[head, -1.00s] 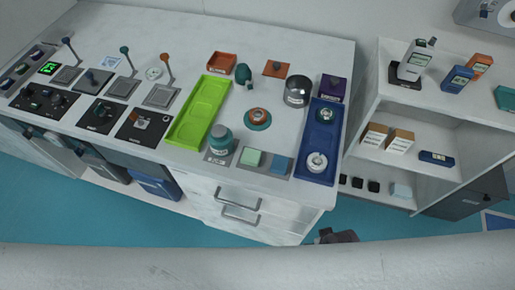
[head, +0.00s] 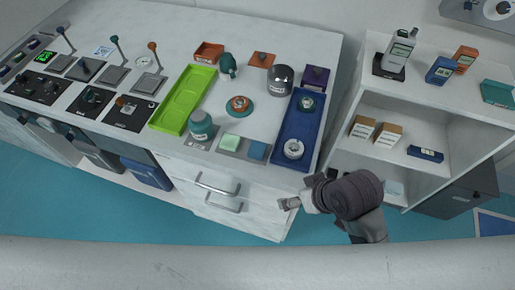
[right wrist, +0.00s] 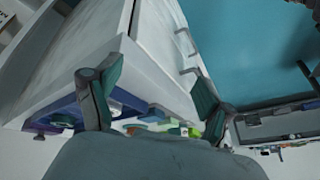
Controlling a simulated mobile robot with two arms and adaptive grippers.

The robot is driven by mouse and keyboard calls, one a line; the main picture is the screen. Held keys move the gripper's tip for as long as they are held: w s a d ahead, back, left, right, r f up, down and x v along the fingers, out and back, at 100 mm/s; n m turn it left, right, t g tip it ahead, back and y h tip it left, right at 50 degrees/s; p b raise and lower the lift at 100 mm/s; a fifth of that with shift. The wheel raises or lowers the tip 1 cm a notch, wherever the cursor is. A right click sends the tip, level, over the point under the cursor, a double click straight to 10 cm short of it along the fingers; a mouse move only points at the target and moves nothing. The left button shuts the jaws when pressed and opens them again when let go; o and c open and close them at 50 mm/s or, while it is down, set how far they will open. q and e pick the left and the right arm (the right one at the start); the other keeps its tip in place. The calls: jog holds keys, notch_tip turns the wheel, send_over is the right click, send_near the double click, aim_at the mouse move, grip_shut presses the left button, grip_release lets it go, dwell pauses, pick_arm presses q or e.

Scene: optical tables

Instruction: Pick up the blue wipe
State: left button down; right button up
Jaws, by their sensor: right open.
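The blue wipe (head: 257,151) is a small flat blue square in the head view. It lies on a grey holder (head: 230,151) at the front of the bench top, just right of a pale green square wipe (head: 231,140). My right gripper (head: 286,204) is in front of the bench's drawers, below and to the right of the wipe, and apart from it. In the right wrist view its two fingers (right wrist: 158,60) are spread with nothing between them. I cannot pick out the wipe surely in that view. My left gripper is not in view.
A blue tray (head: 284,144) with round items stands right of the wipe. A teal-lidded jar (head: 201,126) and a lime tray (head: 164,121) are left of it. Drawer handles (head: 218,184) stick out of the bench front. A shelf unit (head: 395,92) stands to the right.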

jog(key=w+a+r+n+g+y, duration=0.1)
jog(key=w+a+r+n, duration=0.15)
jog(key=a, duration=0.25)
jog(key=w+a+r+n+y, duration=0.1)
jog(key=w+a+r+n, duration=0.15)
jog(key=a, duration=0.35)
notch_tip(320, 180, up, 8)
jog(key=n+g+h, duration=0.3)
jog(key=n+h, duration=0.2)
jog(key=h, duration=0.1)
send_over(259, 149)
jog(key=f, duration=0.4)
jog(key=f+p, duration=0.1)
jog(key=f, duration=0.3)
jog(key=shift+w, duration=0.2)
notch_tip(259, 149, down, 5)
jog(key=shift+s+r+p, duration=0.15)
jog(key=shift+p, duration=0.85)
jog(key=shift+f, duration=0.3)
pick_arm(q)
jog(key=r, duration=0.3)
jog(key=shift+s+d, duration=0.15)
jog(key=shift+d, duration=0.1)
pick_arm(e)
jog(key=c, duration=0.9)
